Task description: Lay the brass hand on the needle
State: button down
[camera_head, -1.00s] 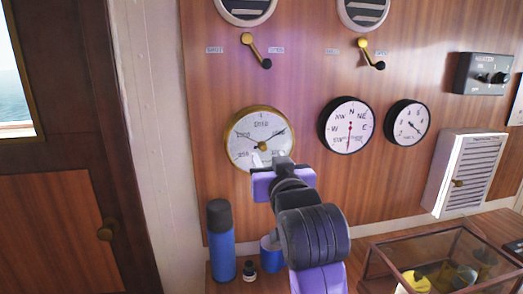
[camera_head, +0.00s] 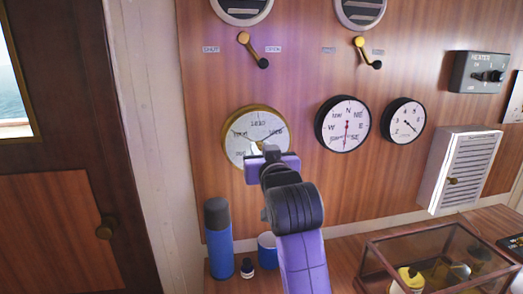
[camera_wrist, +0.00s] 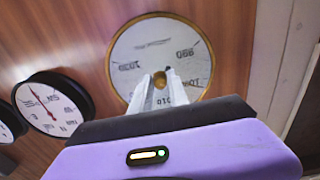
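The round barometer dial (camera_head: 240,128) has a white face and a brass rim on the wood panel. It also shows in the wrist view (camera_wrist: 135,45). A dark needle shows on its face in the head view, partly hidden by my gripper. A brass knob (camera_wrist: 160,80) marks the dial's centre; the brass hand itself is hard to make out. My gripper (camera_wrist: 159,82) is in front of the dial, its two pale fingers apart on either side of the knob. I cannot tell whether they touch it.
A compass dial (camera_head: 343,124) and a smaller dial (camera_head: 403,121) hang to the right. Two brass levers (camera_head: 252,50) (camera_head: 368,53) are above. A blue flask (camera_head: 218,240), small bottle (camera_head: 247,268) and blue mug (camera_head: 267,251) stand below. A glass case (camera_head: 440,250) is at lower right.

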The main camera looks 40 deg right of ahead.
jog(key=shift+m, duration=0.3)
jog(key=m+b, duration=0.2)
jog(key=m, duration=0.3)
jog(key=shift+a+f, duration=0.1)
jog(key=m+b, duration=0.3)
jog(key=m, duration=0.3)
jog(key=shift+w+m+b, duration=0.1)
jog(key=shift+m+b, duration=0.2)
jog(key=shift+b, duration=0.05)
jog(key=m+b, duration=0.3)
jog(key=m, duration=0.3)
jog(key=shift+b, duration=0.35)
jog(key=shift+m+b, duration=1.35)
jog(key=shift+m, duration=1.45)
jog(key=c, duration=1.3)
grip_release()
